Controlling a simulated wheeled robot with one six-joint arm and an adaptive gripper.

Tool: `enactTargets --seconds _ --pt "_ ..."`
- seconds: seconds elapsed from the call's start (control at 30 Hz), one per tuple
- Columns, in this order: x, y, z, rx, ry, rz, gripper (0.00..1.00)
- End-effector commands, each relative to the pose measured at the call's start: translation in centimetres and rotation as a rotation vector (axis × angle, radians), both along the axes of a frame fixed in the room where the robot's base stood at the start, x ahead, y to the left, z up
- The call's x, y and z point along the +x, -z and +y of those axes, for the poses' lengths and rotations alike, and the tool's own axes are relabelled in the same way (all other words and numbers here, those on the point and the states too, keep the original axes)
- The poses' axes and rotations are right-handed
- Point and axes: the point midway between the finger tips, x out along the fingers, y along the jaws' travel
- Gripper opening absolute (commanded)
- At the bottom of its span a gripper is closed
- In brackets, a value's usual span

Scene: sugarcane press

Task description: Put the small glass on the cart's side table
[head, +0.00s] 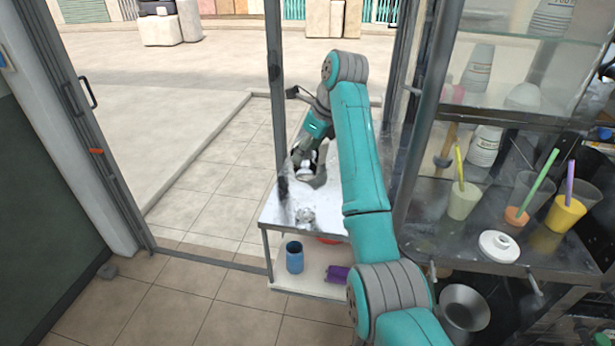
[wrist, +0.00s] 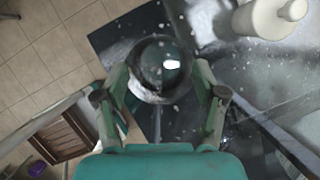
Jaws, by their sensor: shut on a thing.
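My gripper (head: 309,165) is over the cart's side table (head: 335,218), a pale metal shelf with a lower shelf under it. It is shut on the small glass (wrist: 160,72), whose dark round rim shows between the two fingers in the wrist view. In the head view the glass is partly hidden by the fingers, and I cannot tell whether it touches the table. In the wrist view my gripper (wrist: 160,98) has one finger on each side of the glass.
A crumpled shiny lump (head: 305,216) lies near the table's front edge. A dark post (head: 278,120) stands close left of my gripper. The lower shelf holds a blue cup (head: 294,257) and a purple item (head: 337,274). Colourful drinks and a white lid (head: 499,246) are on the cart at right.

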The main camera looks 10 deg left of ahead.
Motion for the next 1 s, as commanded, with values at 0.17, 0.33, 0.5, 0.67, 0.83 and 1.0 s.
enactTargets --seconds 0.17,0.33,0.5,0.67,0.83,1.0 --pt "0.0 3.0 0.0 0.0 0.0 0.0 0.16" --pt "0.0 4.3 0.0 0.0 -0.001 0.0 0.16" --pt "0.0 6.5 0.0 0.0 0.0 0.001 0.16" --pt "0.0 7.1 0.0 0.0 -0.001 -0.002 0.16" --pt "0.0 7.2 0.0 0.0 -0.001 -0.002 0.16" --pt "0.0 7.3 0.0 0.0 -0.001 -0.002 0.9"
